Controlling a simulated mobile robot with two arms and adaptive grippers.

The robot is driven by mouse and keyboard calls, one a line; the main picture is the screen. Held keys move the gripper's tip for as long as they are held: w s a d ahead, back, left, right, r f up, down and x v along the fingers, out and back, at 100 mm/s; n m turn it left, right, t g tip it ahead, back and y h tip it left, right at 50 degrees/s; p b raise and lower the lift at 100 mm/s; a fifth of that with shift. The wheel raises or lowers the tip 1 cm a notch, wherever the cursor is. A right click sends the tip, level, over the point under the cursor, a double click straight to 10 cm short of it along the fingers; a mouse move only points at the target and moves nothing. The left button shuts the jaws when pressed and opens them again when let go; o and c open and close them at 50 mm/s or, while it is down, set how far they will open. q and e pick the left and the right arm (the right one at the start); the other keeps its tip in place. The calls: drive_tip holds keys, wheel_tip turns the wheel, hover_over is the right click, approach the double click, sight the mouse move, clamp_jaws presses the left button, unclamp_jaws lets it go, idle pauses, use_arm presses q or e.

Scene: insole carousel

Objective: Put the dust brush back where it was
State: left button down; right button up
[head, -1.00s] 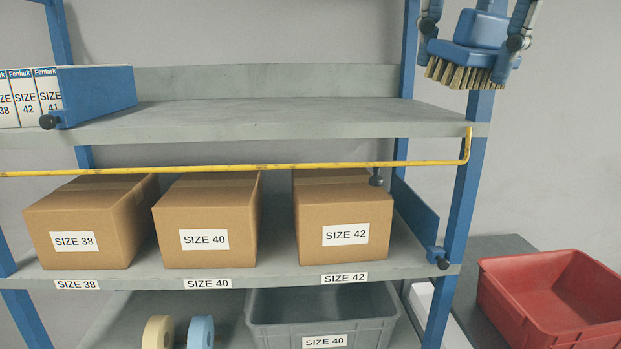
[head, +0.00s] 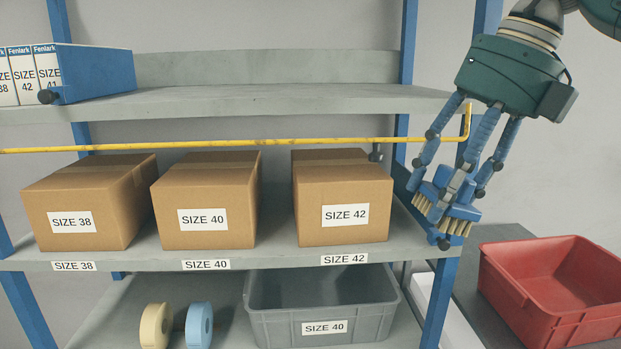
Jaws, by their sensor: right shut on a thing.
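The dust brush (head: 455,211) has a blue body and pale bristles that point down. My right gripper (head: 450,190) comes from the upper right and its blue fingers are closed around the brush's body. The brush is in front of the right end of the middle shelf, by the blue right post and to the right of the SIZE 42 box. I cannot tell whether it touches the shelf or post. The fingers hide part of the brush. My left gripper is not in view.
Cartons SIZE 38 (head: 90,205), SIZE 40 (head: 208,205) and SIZE 42 (head: 343,205) stand on the middle shelf. A yellow bar (head: 230,144) runs above them. A red bin (head: 545,290) is at lower right, a grey crate (head: 322,310) below. The top shelf (head: 260,101) is mostly clear.

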drive_tip(key=s+f+n+g+h+b, duration=0.1)
drive_tip(key=s+f+n+h+b, duration=0.1)
drive_tip(key=f+n, duration=0.9)
drive_tip(key=s+d+f+n+g+h+b, duration=0.1)
drive_tip(key=s+f+n+h+b, duration=0.1)
drive_tip(key=f+n, duration=1)
drive_tip(key=s+f+n+h+b, duration=0.3)
drive_tip(key=f+n+b, duration=0.2)
drive_tip(key=f+n, duration=0.7)
wheel_tip(320, 180, down, 6)
drive_tip(key=shift+s+d+r+g+b, duration=0.25)
drive_tip(key=shift+s+d+g+b, duration=0.05)
drive_tip(key=shift+d+g, duration=0.1)
drive_tip(key=shift+s, duration=0.1)
drive_tip(key=s+f, duration=0.4)
drive_tip(key=f, duration=0.1)
drive_tip(key=shift+a, duration=0.2)
drive_tip(key=shift+d+f, duration=0.1)
